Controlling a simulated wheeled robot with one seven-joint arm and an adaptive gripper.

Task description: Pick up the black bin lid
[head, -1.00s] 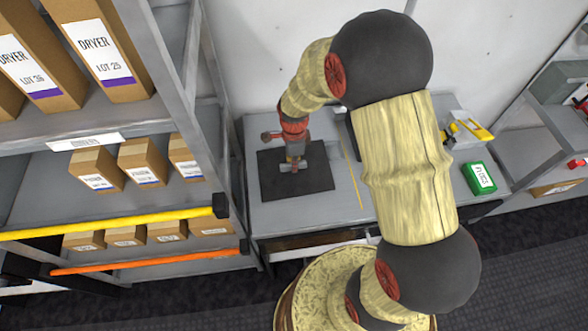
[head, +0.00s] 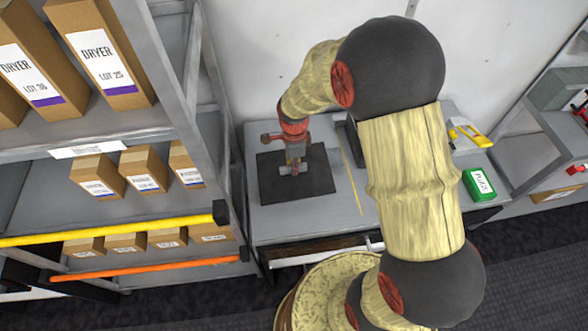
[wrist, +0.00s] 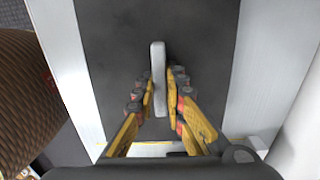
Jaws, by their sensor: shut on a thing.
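The black bin lid (head: 316,186) is a flat dark square at the left of the grey counter in the head view. It fills the middle of the wrist view (wrist: 205,45). A light grey bar handle (wrist: 158,60) stands up from its middle. My gripper (head: 293,168) points down over the lid's middle. In the wrist view my gripper (wrist: 160,95) has its yellow fingers on both sides of the handle, shut on it. I cannot tell whether the lid is raised. My wrist hides part of its far side.
A green box (head: 478,184) and a yellow-handled item (head: 468,136) lie on the counter (head: 270,223) to the right. A shelf rack with boxes (head: 108,60) stands close on the left, with yellow (head: 110,229) and orange (head: 150,266) bars along its front.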

